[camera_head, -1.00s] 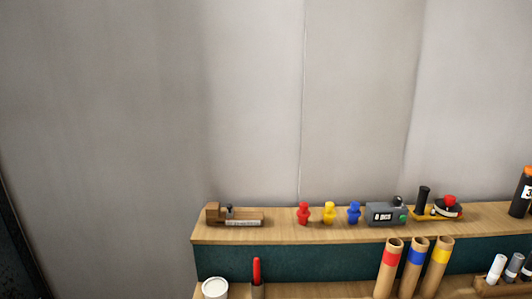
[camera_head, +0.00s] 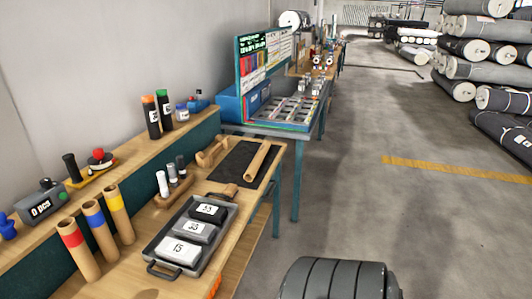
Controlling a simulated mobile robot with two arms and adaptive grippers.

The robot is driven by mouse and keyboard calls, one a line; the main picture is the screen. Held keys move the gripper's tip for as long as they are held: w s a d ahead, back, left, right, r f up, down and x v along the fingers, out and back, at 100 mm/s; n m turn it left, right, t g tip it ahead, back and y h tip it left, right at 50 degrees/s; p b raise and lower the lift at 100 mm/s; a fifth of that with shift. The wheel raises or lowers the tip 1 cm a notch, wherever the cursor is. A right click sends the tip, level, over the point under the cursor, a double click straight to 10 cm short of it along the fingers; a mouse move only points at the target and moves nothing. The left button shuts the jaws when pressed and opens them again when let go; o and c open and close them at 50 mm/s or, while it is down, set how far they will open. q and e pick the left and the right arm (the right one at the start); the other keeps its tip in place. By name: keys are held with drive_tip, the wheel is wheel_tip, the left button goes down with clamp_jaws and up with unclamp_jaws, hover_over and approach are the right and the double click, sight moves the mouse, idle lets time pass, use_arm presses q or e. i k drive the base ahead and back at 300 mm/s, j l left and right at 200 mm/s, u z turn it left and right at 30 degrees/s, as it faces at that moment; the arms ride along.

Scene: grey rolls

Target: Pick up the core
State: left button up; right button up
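A plain cardboard tube (camera_head: 257,160), which looks like a core, lies on a dark mat (camera_head: 228,172) on the wooden workbench. Three more cardboard tubes stand tilted at the left of the bench. One has a red band (camera_head: 78,250), one a blue band (camera_head: 101,230) and one a yellow band (camera_head: 122,214). I cannot tell from the picture which tube the task means. Neither of my grippers is in view.
A grey tray (camera_head: 161,244) with several numbered blocks sits on the bench, right of the banded tubes. A rack of markers (camera_head: 173,190) stands behind it. Another table (camera_head: 271,128) stands beyond. Open floor (camera_head: 385,220) lies to the right, with stacked rolls (camera_head: 478,50) farther off.

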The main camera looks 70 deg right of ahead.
sight(250, 174)
drive_tip(key=z, duration=2.15)
